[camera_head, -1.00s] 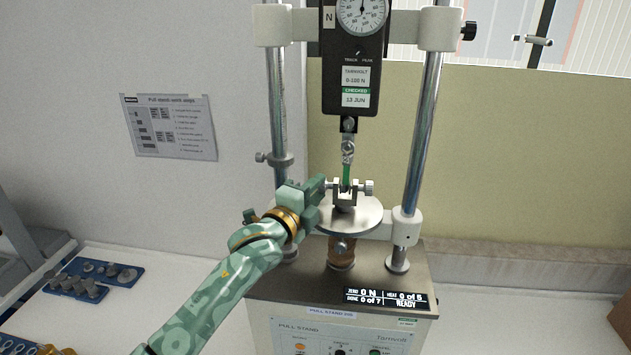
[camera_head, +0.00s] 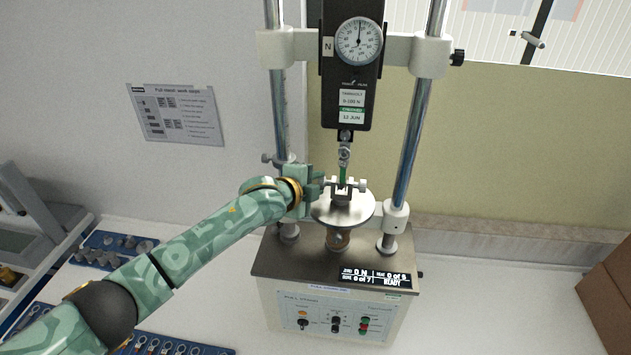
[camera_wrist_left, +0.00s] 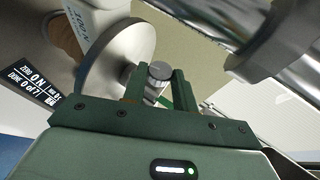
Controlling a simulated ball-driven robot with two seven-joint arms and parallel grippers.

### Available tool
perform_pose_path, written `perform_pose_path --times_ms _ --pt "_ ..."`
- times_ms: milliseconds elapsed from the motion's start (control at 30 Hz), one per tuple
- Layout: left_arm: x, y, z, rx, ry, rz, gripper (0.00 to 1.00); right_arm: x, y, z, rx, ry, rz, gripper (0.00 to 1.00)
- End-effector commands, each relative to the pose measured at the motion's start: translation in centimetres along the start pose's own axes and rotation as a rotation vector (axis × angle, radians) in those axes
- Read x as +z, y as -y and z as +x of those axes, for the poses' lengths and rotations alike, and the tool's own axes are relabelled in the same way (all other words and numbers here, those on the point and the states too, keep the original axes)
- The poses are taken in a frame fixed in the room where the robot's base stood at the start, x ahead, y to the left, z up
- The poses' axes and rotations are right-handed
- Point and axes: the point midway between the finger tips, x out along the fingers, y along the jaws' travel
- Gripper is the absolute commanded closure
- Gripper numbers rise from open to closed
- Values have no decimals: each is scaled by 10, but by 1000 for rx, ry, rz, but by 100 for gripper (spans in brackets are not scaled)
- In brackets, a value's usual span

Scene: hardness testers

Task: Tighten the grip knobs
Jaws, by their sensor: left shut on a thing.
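The pull stand's lower grip (camera_head: 342,196) is a small metal clamp on a round metal plate (camera_head: 357,212). A green strip (camera_head: 343,173) runs upright between it and the hook under the gauge (camera_head: 359,42). The grip's right knob (camera_head: 362,186) is free. My left gripper (camera_head: 320,186) is at the grip's left side, shut on the left knob; its fingers hide most of that knob in the head view. In the left wrist view the round knob end (camera_wrist_left: 159,71) shows between the two green fingers (camera_wrist_left: 157,84). My right gripper is out of view.
Two chrome columns (camera_head: 411,140) flank the grip; the left one stands close behind my gripper. The display (camera_head: 376,277) reads 0 N, READY. Blue trays (camera_head: 110,246) of metal parts lie at left. A cardboard box (camera_head: 610,300) is at right. The bench right of the stand is clear.

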Motion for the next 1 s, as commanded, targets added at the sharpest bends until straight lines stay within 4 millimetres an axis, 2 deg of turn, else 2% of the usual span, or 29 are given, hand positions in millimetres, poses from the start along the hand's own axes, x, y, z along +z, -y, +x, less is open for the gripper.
perform_pose_path --times_ms 400,433,467,800,1000 --pt "0 -1 0 9 1 -3 95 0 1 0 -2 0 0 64" --pt "0 -1 0 9 1 -3 64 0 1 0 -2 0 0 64" --pt "0 -1 0 9 1 -3 62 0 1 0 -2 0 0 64" --pt "1 -1 -2 7 0 -3 62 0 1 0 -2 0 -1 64" --pt "1 -1 -26 5 -1 -2 62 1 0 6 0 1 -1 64"
